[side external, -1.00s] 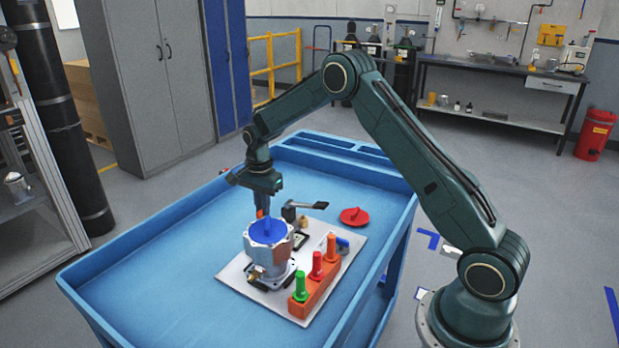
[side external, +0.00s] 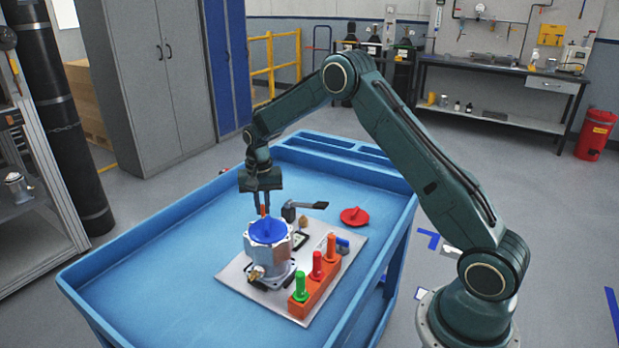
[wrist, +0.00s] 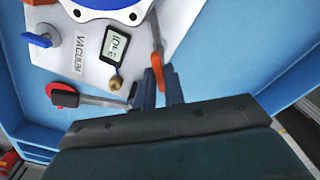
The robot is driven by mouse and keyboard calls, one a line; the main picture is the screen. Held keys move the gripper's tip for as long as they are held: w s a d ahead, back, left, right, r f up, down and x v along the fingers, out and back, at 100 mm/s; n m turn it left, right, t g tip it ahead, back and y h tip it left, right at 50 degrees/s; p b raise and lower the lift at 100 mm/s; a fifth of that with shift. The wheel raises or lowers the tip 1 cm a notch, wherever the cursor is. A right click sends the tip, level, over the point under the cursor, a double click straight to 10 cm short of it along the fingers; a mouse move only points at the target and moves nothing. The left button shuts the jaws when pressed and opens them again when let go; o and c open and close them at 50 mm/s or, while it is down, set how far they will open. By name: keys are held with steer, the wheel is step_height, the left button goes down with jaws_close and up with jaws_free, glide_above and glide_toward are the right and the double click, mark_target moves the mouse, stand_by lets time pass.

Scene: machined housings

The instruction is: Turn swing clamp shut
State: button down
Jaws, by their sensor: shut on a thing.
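The swing clamp (wrist: 155,38) is a thin arm with an orange tip beside the housing, in the wrist view. My gripper (wrist: 163,82) is shut on the orange tip, with one dark finger on each side. In the side view my gripper (side external: 264,204) points down just behind the housing (side external: 268,258), a grey metal body with a blue lid (side external: 268,231) on top. The orange tip shows only as a small patch there. The clamp's pivot is hidden in both views.
A dark-handled lever (side external: 308,205) stands close to my gripper's right. A red disc (side external: 354,216) lies behind the white plate (side external: 237,278). An orange block (side external: 317,290) holds green, red and orange pegs. The blue tray's left side is clear.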

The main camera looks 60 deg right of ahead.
steer(key=shift+n, duration=0.5)
steer(key=c, duration=1.5)
jaws_free()
steer(key=shift+r, duration=0.1)
step_height(320, 180, up, 14)
steer(key=shift+f, duration=0.15)
